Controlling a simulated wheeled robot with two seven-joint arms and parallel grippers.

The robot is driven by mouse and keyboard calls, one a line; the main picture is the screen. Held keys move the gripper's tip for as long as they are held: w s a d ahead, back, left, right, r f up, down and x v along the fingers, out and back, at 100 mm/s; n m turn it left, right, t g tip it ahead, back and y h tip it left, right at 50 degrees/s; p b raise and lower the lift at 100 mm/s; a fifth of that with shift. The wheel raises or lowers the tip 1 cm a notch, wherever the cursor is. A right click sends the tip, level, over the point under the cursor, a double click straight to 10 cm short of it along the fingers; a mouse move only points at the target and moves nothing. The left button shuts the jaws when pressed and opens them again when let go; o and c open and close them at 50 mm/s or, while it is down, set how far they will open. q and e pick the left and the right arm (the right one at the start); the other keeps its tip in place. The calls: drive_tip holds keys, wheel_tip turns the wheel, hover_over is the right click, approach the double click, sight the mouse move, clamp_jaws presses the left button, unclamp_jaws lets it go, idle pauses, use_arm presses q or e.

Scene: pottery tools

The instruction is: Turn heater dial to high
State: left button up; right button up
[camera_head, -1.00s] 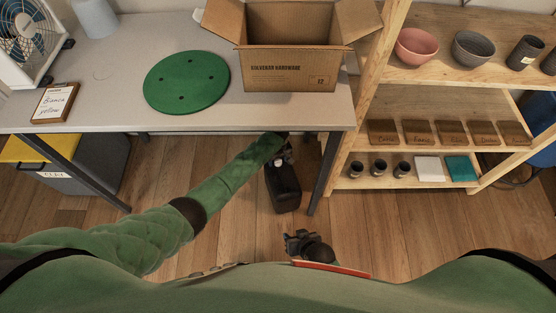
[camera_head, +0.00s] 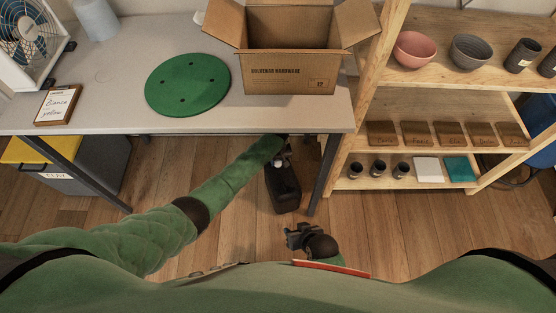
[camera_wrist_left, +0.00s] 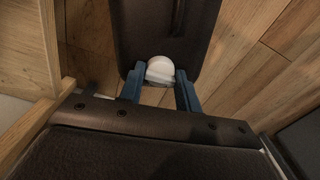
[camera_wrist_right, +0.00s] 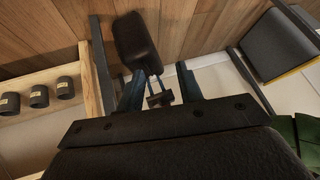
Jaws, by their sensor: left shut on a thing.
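The heater (camera_head: 284,190) is a dark box on the wooden floor under the table's right end. Its round white dial (camera_wrist_left: 160,70) shows in the left wrist view. My left gripper (camera_head: 281,160) reaches down beside the table's front edge to the heater. In the left wrist view its blue fingers (camera_wrist_left: 160,84) are shut on the dial, one on each side. Any mark on the dial is too small to read. My right gripper (camera_head: 297,236) is low, near my body, apart from the heater. Its fingers (camera_wrist_right: 157,78) stand apart and empty in the right wrist view, where the heater (camera_wrist_right: 137,45) also shows.
The table (camera_head: 110,110) holds a green disc (camera_head: 188,84), a cardboard box (camera_head: 290,79), a fan and a framed sign. A table leg (camera_head: 325,175) stands just right of the heater. A wooden shelf (camera_head: 345,150) stands further right. Floor in front is clear.

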use_arm(q)
drive_tip(key=m+p, duration=0.1)
drive_tip(key=m, duration=0.4)
drive_tip(key=shift+m, duration=0.3)
drive_tip(key=m+p, duration=0.1)
drive_tip(key=m, duration=0.2)
drive_tip(key=shift+m, duration=0.3)
drive_tip(key=m, duration=0.2)
drive_tip(key=shift+m, duration=0.3)
drive_tip(key=m, duration=0.3)
drive_tip(key=shift+m, duration=2.7)
use_arm(e)
wheel_tip(320, 180, up, 9)
drive_tip(key=g, duration=0.1)
drive_tip(key=shift+s+d, duration=0.1)
drive_tip(key=shift+s, duration=0.05)
